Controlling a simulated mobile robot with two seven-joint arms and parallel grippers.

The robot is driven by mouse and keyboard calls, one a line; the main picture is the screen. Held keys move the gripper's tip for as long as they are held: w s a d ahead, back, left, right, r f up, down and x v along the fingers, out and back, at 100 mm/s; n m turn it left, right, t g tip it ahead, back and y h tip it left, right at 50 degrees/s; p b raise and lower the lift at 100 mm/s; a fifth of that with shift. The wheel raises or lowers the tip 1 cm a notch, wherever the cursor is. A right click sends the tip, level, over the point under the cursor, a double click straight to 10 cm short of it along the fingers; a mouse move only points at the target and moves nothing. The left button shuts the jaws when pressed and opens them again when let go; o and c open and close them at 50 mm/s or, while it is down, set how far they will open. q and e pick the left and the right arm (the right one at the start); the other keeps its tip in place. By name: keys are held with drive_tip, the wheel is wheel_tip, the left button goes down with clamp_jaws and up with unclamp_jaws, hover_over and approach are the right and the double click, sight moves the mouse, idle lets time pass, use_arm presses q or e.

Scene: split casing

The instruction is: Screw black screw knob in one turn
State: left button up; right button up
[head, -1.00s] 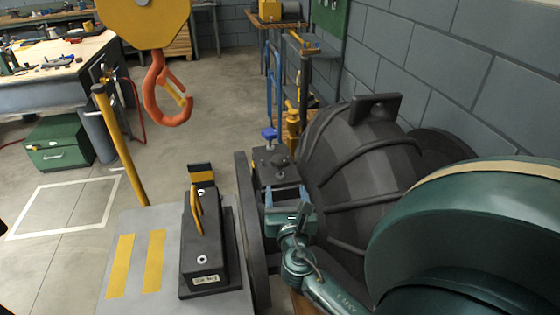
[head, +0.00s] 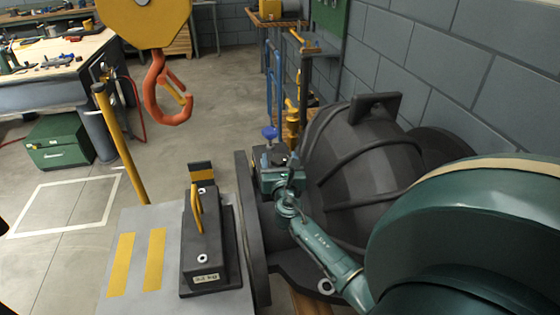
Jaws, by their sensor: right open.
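The dark casing (head: 345,165) lies in front of the wall, its flange (head: 250,235) facing left. My right gripper (head: 280,158) is at the small dark block on the casing's flange, its open fingers pointing away from me. The black screw knob on top of that block is mostly hidden by the gripper; I cannot tell whether the fingers touch it. My left gripper is out of view.
A dark block with a yellow handle (head: 197,210) sits on a grey plate with yellow stripes (head: 155,262), left of the flange. An orange hook (head: 158,95) hangs above at the left.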

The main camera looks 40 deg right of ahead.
drive_tip(key=shift+c, duration=0.4)
drive_tip(key=c, duration=0.9)
drive_tip(key=shift+m+g+h, duration=0.3)
drive_tip(key=shift+h, duration=0.1)
